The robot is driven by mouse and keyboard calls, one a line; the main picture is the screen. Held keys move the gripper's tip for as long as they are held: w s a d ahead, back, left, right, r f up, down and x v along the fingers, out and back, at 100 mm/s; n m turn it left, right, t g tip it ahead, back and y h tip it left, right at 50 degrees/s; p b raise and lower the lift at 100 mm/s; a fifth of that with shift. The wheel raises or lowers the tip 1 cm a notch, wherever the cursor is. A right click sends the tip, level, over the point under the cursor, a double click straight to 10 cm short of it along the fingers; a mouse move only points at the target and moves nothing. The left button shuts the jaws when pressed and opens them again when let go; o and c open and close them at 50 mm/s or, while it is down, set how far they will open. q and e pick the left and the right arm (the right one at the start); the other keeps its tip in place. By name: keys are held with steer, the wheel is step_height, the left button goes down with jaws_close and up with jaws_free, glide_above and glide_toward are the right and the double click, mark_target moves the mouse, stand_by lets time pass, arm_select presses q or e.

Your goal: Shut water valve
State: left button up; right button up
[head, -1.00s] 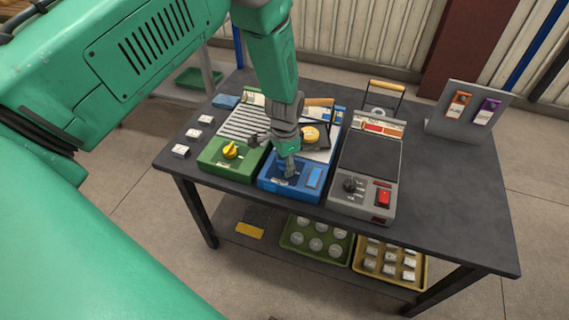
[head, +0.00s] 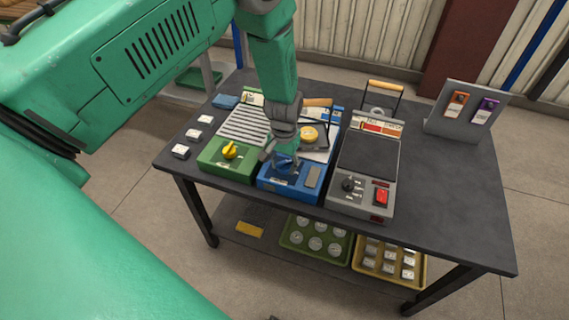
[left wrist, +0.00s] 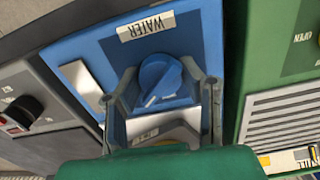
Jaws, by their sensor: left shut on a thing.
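The water valve is a blue knob (left wrist: 158,80) on a blue box (left wrist: 185,48) with a "WATER" label (left wrist: 147,27) in the left wrist view. In the head view the blue box (head: 270,185) stands at the table's front edge, between a green box and a grey unit. My left gripper (head: 284,160) is down at the knob, partly hiding it. In the left wrist view its fingers (left wrist: 168,92) are on both sides of the knob, shut on it. A grey plate (head: 313,177) sits beside the knob. My right gripper is not in view.
The green box (head: 222,162) with a yellow knob (head: 231,150) is at left. The grey unit (head: 345,195) with a black knob and red switch is at right. A stand (head: 455,122) with orange and purple tags is at the back right. The table's right side is clear.

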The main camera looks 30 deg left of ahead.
arm_select(q)
steer(key=n, duration=0.5)
steer(key=shift+w+r+n, duration=0.2)
steer(key=shift+w+n, duration=0.1)
steer(key=shift+w, duration=0.05)
steer(key=shift+a+n, duration=0.1)
steer(key=shift+n, duration=1.9)
steer(key=o, duration=1.1)
steer(key=shift+o, duration=0.2)
steer(key=shift+s+f, duration=0.1)
